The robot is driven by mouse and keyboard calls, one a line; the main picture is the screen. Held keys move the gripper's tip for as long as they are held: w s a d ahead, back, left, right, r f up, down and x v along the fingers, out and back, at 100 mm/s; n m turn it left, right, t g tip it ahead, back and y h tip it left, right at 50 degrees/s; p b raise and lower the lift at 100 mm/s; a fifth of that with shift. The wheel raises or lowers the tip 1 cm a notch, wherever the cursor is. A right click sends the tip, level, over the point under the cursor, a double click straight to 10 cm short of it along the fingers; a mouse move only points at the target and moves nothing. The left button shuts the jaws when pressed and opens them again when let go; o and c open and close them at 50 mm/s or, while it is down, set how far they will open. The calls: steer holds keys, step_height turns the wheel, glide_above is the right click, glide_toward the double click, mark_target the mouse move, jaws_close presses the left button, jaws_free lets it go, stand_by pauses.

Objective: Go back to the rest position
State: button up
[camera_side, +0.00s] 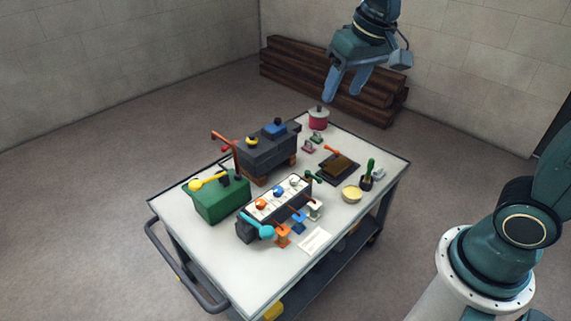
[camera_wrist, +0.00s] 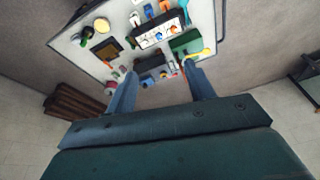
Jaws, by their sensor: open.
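My gripper (camera_side: 347,84) hangs high in the air at the top of the side view, above the far end of the cart and in front of the stacked timber. Its two blue-grey fingers are apart with nothing between them. The wrist view also shows the open gripper (camera_wrist: 163,84), with both fingers pointing up the picture towards the cart top. No object touches the fingers in either view.
The white-topped cart (camera_side: 190,243) carries a green box (camera_side: 222,207), a dark block assembly (camera_side: 262,155), a row with coloured knobs (camera_side: 279,191), a red-pink pot (camera_side: 319,122) and a yellow bowl (camera_side: 352,194). Dark timber (camera_side: 300,74) lies by the wall. Air around my gripper is clear.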

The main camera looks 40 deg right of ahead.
steer(key=s+d+n+t, duration=0.1)
steer(key=s+n+t, duration=0.1)
steer(key=s, duration=1.5)
steer(key=shift+d, duration=0.2)
